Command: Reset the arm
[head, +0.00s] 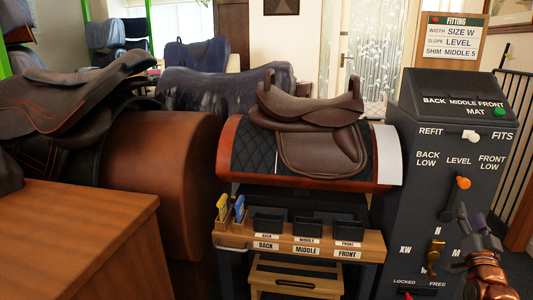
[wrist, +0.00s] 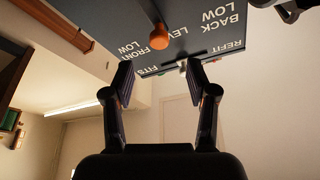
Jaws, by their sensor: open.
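My gripper (head: 471,222) is at the lower right of the head view, in front of the dark control stand (head: 432,190). In the wrist view my gripper (wrist: 167,85) has its two fingers spread apart with nothing between them. The stand shows upside down in the wrist view (wrist: 120,30). Its orange-knobbed lever (head: 463,183) is beside the LEVEL label and also shows in the wrist view (wrist: 159,37). The white-knobbed lever (head: 471,136) is by FITS. A brass lever (head: 437,245) sits lower, close to my gripper. Whether my gripper touches the stand cannot be told.
A brown saddle (head: 310,115) rests on a dark quilted pad (head: 254,150) on a rack left of the stand. A wooden bench (head: 230,241) with labelled bins stands below. A FITTING board (head: 453,43) hangs behind. A wooden cabinet (head: 75,235) fills the lower left.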

